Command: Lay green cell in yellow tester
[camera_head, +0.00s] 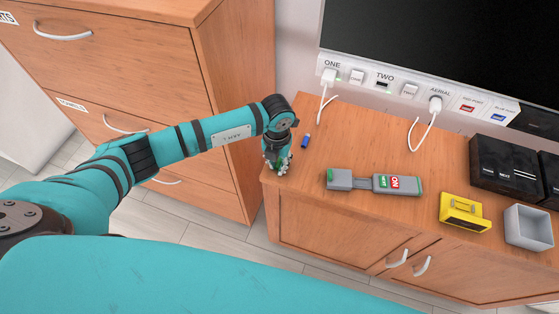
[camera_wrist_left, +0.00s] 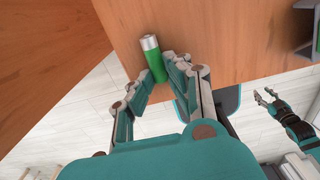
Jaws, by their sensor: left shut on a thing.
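The green cell (camera_wrist_left: 153,62), a small cylinder with a silver end, is between the fingertips of my left gripper (camera_wrist_left: 158,79) in the left wrist view. The gripper is shut on it. In the head view my left gripper (camera_head: 278,160) is at the left front corner of the cabinet top, fingers downward. The yellow tester (camera_head: 465,212) lies on the cabinet top well to its right, near the front edge. My right gripper (camera_wrist_left: 267,97) shows at the right of the left wrist view, its fingers apart and empty, away from the cabinet.
A small blue cell (camera_head: 306,141) lies just right of my left gripper. A grey device with green and red labels (camera_head: 376,183) lies between gripper and tester. A grey open box (camera_head: 528,227) and black boxes (camera_head: 505,165) stand at the right. A wall panel with plugs and hanging white cables runs behind.

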